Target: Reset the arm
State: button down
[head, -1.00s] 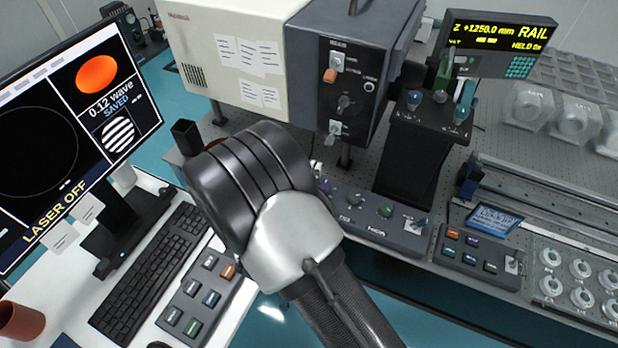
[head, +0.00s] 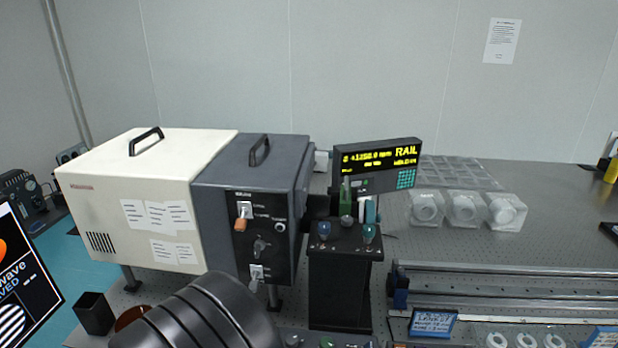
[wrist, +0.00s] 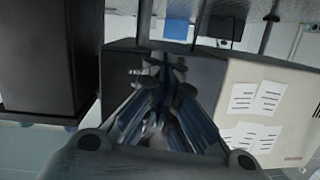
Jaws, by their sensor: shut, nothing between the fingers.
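My gripper (wrist: 163,65) shows in the wrist view, its dark fingers brought together with nothing held between them. In that view, which is upside down, it is in front of the dark equipment box (wrist: 125,75) and beside the cream box (wrist: 270,110). How far it is from them I cannot tell. In the head view only a dark rounded part of my arm shows at the bottom, and my gripper is out of that view.
The cream box (head: 130,220) and dark control box (head: 222,225) stand on the optical table at left. A black pedestal (head: 340,290) and rail display (head: 378,165) are to their right. Clear lens holders (head: 465,210) sit behind the rail (head: 500,285).

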jog(key=d+r+n+g+y, duration=0.1)
jog(key=d+r+g+y, duration=0.15)
jog(key=d+r, duration=0.35)
jog(key=d+r+g+y, duration=0.2)
jog(key=d+r+g, duration=0.15)
jog(key=r, duration=0.55)
jog(key=s+d+g+h, duration=0.2)
jog(key=s+d, duration=0.8)
jog(key=s, duration=0.3)
jog(key=s+d+r+g+h, duration=0.1)
jog(key=s+d+g+h, duration=0.1)
jog(key=s+d, duration=0.9)
jog(key=shift+s+d+r+n+g, duration=0.15)
jog(key=shift+s+r+n+g, duration=0.25)
jog(key=shift+s, duration=0.55)
jog(key=shift+f, duration=0.1)
